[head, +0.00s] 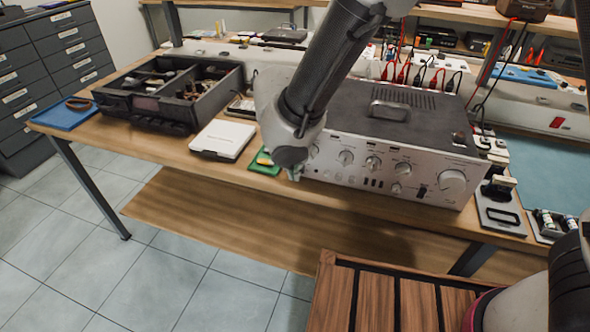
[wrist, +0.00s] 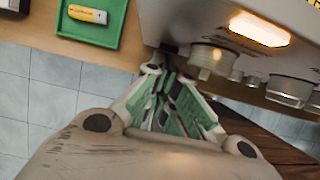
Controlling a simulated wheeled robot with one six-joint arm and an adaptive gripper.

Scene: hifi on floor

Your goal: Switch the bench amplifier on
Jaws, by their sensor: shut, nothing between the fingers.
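The bench amplifier (head: 390,140) is a silver-fronted box with a dark top and a row of knobs, standing on the wooden bench. In the wrist view its front panel (wrist: 290,60) shows upside-down knobs and a glowing orange-white rectangular light (wrist: 259,28).
A green tray (wrist: 92,28) with a yellow-and-white stick (wrist: 87,14) lies just left of the amplifier. Cables rise behind the amplifier. A slatted wooden surface (head: 375,300) is in front.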

